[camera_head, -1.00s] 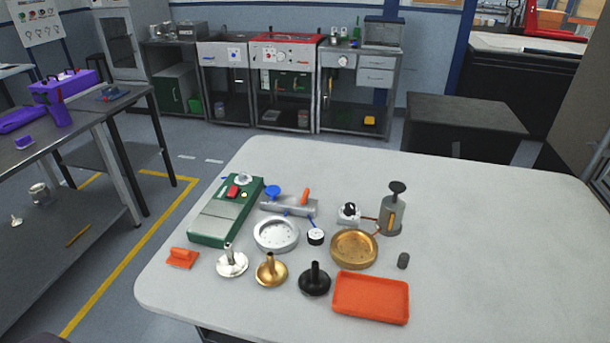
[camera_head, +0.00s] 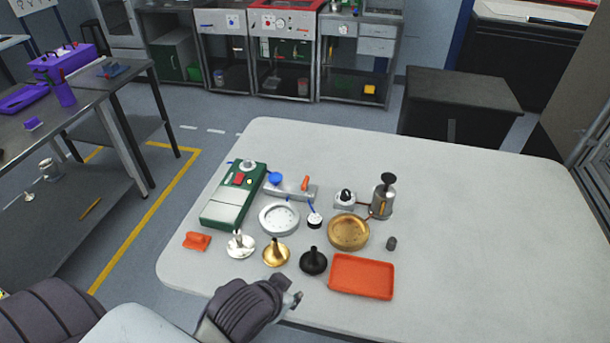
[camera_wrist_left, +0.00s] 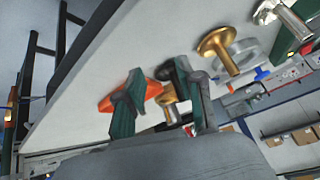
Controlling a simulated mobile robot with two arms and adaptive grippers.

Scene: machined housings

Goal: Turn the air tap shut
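A grey metal block (camera_head: 292,191) lies at the back left of the pale table, beside the green box. It carries a blue round handle (camera_head: 274,179) and an upright orange lever (camera_head: 305,183); which is the air tap I cannot tell. A blue line runs from it to a small gauge (camera_head: 314,219). My left gripper (camera_head: 297,298) is at the table's front edge, in front of the black stand, well short of the block. In the left wrist view its fingers (camera_wrist_left: 162,92) stand apart with nothing held between them. My right gripper is not in view.
Silver (camera_head: 240,246), gold (camera_head: 275,254) and black (camera_head: 313,262) stands lie between my gripper and the block, with a silver dish (camera_head: 279,218) and gold dish (camera_head: 348,233) behind. An orange tray (camera_head: 362,288) is front right. The table's right side is clear.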

